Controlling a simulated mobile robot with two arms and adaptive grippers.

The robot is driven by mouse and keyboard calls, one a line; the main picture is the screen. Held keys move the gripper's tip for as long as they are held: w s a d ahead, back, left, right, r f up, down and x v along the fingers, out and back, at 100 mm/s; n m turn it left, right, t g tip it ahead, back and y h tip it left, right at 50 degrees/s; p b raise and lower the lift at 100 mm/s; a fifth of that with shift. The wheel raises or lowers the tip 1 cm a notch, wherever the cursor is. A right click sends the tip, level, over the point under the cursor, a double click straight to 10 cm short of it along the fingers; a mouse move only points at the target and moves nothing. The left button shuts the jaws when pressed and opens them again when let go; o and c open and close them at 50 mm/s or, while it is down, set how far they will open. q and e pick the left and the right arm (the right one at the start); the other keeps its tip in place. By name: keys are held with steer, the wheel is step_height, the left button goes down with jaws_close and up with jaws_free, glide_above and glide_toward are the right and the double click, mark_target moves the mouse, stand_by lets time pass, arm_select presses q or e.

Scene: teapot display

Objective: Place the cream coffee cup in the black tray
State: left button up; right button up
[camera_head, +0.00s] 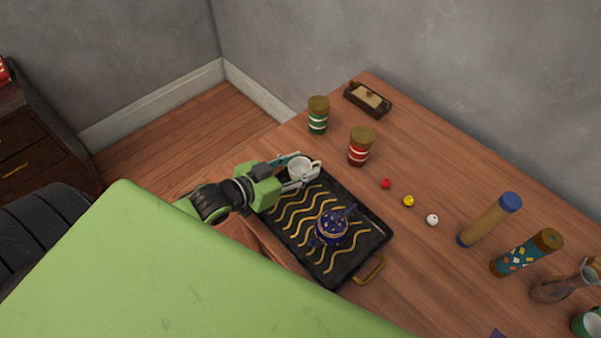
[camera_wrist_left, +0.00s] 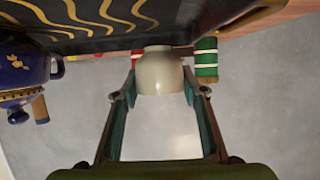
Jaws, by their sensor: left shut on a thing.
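The cream coffee cup (camera_head: 300,168) is between the fingers of my left gripper (camera_head: 294,171), at the far left end of the black tray. My left gripper is shut on the cup, which also shows pale and rounded in the left wrist view (camera_wrist_left: 160,72) between the two fingers (camera_wrist_left: 160,85). The black tray (camera_head: 352,202) has gold wavy lines and a gold handle; its dark edge (camera_wrist_left: 170,42) shows close to the cup in the wrist view. I cannot tell whether the cup touches the tray. My right gripper is not in view.
A blue teapot (camera_head: 332,228) stands on the tray, right of the cup. A red canister (camera_head: 360,148) and green canister (camera_head: 318,116) stand behind the tray. Small red (camera_head: 386,183), yellow (camera_head: 408,201) and white (camera_head: 432,220) balls lie to its right on the wooden table (camera_head: 440,165).

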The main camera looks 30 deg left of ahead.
arm_select(q)
steer(key=shift+d+f, duration=0.1)
steer(key=shift+f, duration=1.3)
steer(key=shift+s, duration=0.1)
steer(key=o, duration=1.1)
steer(key=shift+f, duration=0.1)
steer(key=v, duration=1.2)
